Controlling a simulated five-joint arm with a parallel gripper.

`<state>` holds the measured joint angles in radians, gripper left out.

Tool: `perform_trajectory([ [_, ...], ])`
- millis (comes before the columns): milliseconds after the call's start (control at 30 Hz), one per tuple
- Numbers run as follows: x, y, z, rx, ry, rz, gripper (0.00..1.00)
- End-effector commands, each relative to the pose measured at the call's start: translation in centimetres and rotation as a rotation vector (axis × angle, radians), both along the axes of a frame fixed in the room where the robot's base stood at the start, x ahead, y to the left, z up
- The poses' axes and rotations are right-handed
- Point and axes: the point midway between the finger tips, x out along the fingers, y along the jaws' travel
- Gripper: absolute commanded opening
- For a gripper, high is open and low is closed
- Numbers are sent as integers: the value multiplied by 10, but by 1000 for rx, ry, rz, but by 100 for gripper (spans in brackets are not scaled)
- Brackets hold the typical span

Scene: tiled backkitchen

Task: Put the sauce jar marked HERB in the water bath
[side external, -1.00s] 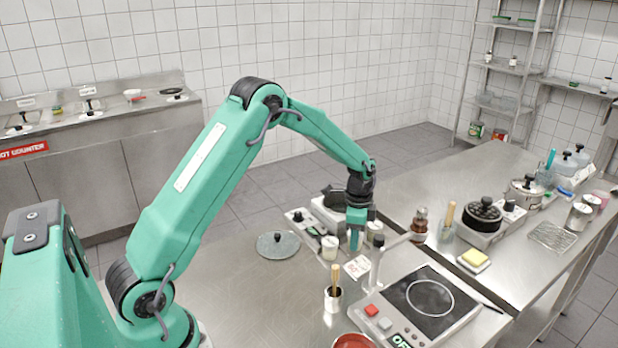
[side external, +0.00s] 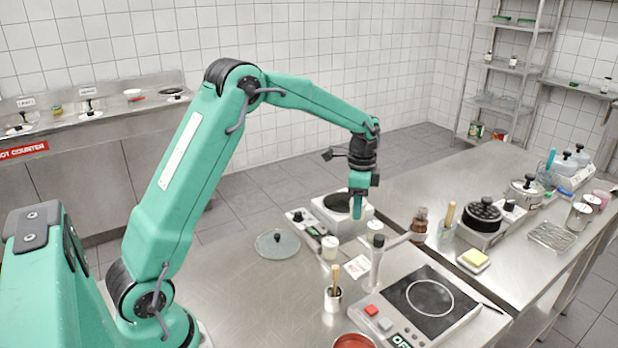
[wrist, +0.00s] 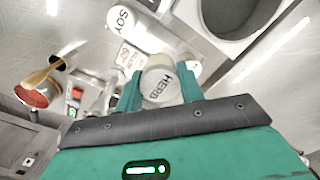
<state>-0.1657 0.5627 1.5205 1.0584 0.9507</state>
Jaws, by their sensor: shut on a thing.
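My gripper (side external: 357,212) is shut on the sauce jar marked HERB (wrist: 158,84), whose HERB lettering shows between the fingers in the wrist view. In the side view the gripper hides the jar. The water bath (side external: 328,216) is a white box with a round dark opening, at the back of the table. The gripper appears in front of its right edge in the side view. In the wrist view the bath's round opening (wrist: 240,15) is at the upper right, apart from the jar. A jar marked SOY (wrist: 130,30) stands below, at the upper left of the wrist view.
Two white-lidded jars (side external: 330,247) (side external: 375,231) stand in front of the bath. A glass lid (side external: 277,243) lies to the left. A hotplate (side external: 428,300) and a utensil pot (side external: 333,300) are nearer. The table is clear at the left front.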

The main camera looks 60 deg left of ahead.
Motion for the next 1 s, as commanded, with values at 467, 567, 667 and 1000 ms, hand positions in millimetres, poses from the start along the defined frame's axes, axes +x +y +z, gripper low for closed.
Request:
perform_trajectory([
  [467,0,0,1,1,-1,0,13],
  [567,1,1,0,1,-1,0,13],
  [667,3,5,0,1,-1,2,13],
  [1000,28,51,-4,1,-1,5,13],
])
